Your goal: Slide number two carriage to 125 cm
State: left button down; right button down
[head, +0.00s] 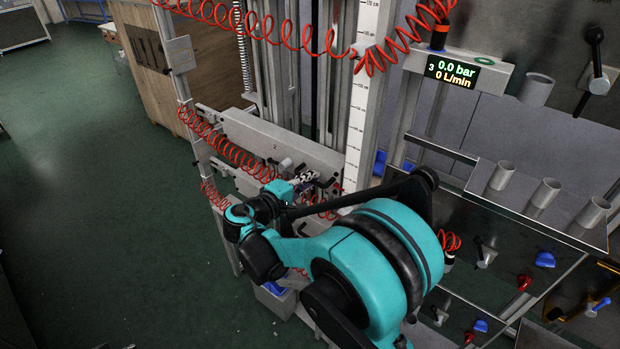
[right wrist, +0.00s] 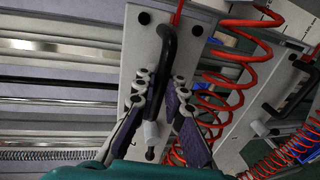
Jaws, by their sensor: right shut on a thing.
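The number two carriage (head: 258,138) is a pale grey block marked "2" on the vertical rails, and its plate (right wrist: 143,50) also shows in the right wrist view. A black bar handle (right wrist: 170,48) stands on this plate. My right gripper (head: 306,180) is at the carriage's right end. In the right wrist view my right gripper (right wrist: 163,88) has its fingers on both sides of the handle, shut on it. A white vertical scale (head: 364,95) with tick marks stands just right of the carriage; its small numbers are hard to read. My left gripper is out of view.
Red coiled hoses (head: 225,145) hang in front of and beside the carriage. A panel with a display (head: 453,73) reading 0.0 bar and 0 L/min, and a shelf with grey cups (head: 545,193), stand at right. Green floor (head: 90,200) is clear at left.

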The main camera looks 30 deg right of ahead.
jog(key=shift+f, duration=0.7)
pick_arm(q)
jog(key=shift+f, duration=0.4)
pick_arm(e)
jog(key=shift+r, duration=0.1)
jog(key=c, duration=1.6)
grip_release()
jog(key=shift+r, duration=0.1)
jog(key=v, duration=1.2)
